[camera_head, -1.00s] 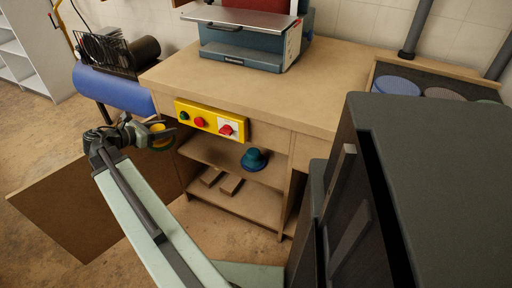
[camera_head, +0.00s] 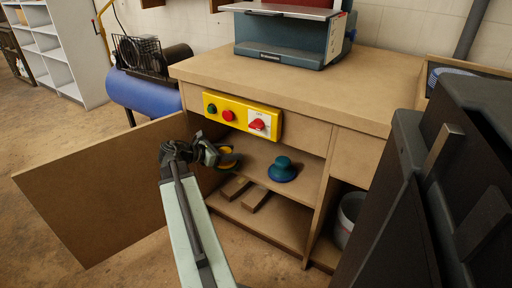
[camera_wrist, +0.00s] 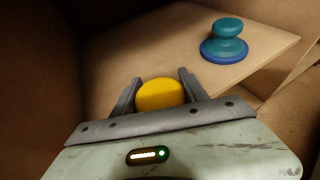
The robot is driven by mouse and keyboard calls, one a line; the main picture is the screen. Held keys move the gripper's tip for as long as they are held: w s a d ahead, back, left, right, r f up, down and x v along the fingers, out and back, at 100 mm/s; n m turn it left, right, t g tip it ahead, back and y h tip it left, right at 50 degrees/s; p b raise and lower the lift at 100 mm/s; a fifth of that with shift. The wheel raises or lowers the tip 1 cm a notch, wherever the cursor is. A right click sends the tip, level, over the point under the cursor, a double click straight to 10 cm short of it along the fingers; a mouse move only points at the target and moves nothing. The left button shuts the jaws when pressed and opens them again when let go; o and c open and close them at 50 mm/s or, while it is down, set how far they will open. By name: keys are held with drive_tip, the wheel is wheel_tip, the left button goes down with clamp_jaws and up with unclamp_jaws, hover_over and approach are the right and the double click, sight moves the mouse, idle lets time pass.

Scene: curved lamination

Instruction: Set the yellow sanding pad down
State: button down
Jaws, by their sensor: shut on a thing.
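The yellow sanding pad (camera_wrist: 160,94) is between the two fingers of my gripper (camera_wrist: 158,88), which is shut on it. In the head view, my gripper (camera_head: 228,156) is at the left front of the open cabinet, at about the height of its upper shelf (camera_head: 258,160). A sliver of the yellow pad (camera_head: 227,164) shows there, partly hidden by the fingers. In the wrist view, the shelf (camera_wrist: 120,55) lies beyond the pad. I cannot tell whether the pad touches the shelf.
A teal knobbed pad with a blue base (camera_head: 283,169) stands on the upper shelf, to the right. Wooden blocks (camera_head: 255,198) lie on the lower shelf. The open cabinet door (camera_head: 95,190) is at the left. A yellow switch panel (camera_head: 242,115) is above the opening.

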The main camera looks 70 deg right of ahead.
drive_tip(key=s+d, duration=0.1)
drive_tip(key=d, duration=0.1)
drive_tip(key=s+d, duration=0.2)
drive_tip(key=shift+s+d, duration=0.15)
drive_tip(key=shift+d, duration=0.05)
drive_tip(key=s+d, duration=0.2)
drive_tip(key=d, duration=0.1)
drive_tip(key=shift+s+d, duration=0.15)
drive_tip(key=shift+s, duration=0.15)
drive_tip(key=shift+w+a+f+b, duration=0.15)
drive_tip(key=shift+a+f+b, duration=0.05)
drive_tip(key=shift+f+b, duration=0.8)
drive_tip(key=shift+r, duration=0.2)
drive_tip(key=shift+f, duration=0.2)
drive_tip(key=c, duration=0.6)
unclamp_jaws()
drive_tip(key=shift+r, duration=0.1)
drive_tip(key=shift+r, duration=0.1)
